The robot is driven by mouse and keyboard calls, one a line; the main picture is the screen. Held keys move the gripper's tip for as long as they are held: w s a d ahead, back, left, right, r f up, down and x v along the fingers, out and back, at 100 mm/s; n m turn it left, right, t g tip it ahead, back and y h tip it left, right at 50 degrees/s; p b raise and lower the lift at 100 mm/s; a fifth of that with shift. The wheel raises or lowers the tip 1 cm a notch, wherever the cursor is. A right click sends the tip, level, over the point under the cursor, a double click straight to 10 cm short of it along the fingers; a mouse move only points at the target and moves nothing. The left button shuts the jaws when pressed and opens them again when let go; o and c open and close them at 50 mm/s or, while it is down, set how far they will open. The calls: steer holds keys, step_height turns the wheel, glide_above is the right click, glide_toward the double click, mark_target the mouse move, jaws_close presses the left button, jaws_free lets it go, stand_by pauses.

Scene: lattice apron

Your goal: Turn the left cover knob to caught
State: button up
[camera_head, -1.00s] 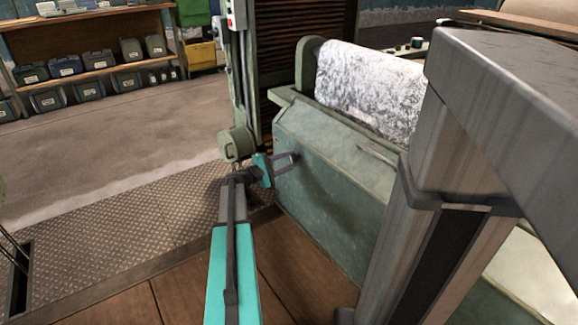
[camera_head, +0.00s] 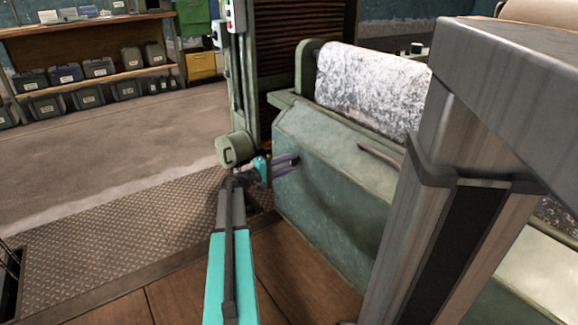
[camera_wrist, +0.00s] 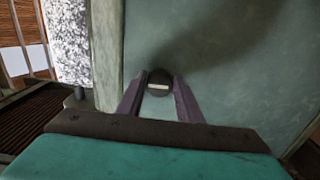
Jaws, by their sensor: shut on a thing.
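The left cover knob (camera_wrist: 159,78) is a small dark round knob with a pale bar across its face, on the green cover (camera_wrist: 225,50). In the wrist view the pale bar lies level. My gripper (camera_wrist: 160,84) has its two fingers on either side of the knob, shut on it. Any marking for caught cannot be made out.
A speckled roller (camera_head: 370,90) sits above the cover. A green post with a round housing (camera_head: 236,149) stands close left of my gripper. A handle bar (camera_head: 380,155) is on the cover to the right. Shelves with bins (camera_head: 90,70) stand far back left.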

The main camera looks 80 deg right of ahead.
steer(key=shift+s, duration=0.2)
steer(key=o, duration=1)
steer(key=shift+w, duration=0.1)
steer(key=shift+w, duration=0.1)
steer(key=shift+p+v, duration=2.15)
steer(key=shift+v, duration=4.7)
